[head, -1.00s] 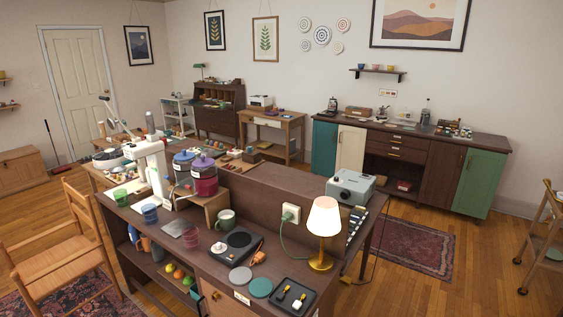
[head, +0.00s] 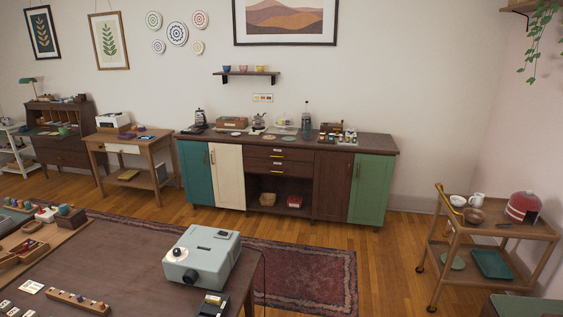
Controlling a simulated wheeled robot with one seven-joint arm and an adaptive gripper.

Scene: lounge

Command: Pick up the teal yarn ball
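I cannot make out a teal yarn ball in the head view. My gripper is not in view either. A long dark sideboard (head: 330,187) with teal, cream, brown and green doors stands against the back wall. Small items crowd its top, too small to tell apart fully. In its open middle shelf sit a small pale item and a red item (head: 295,201).
A grey projector (head: 202,256) sits on the dark table (head: 130,262) in front. A wooden cart (head: 497,236) with bowls and a red dome-shaped item stands at the right. The wood floor (head: 388,262) between rug and cart is clear.

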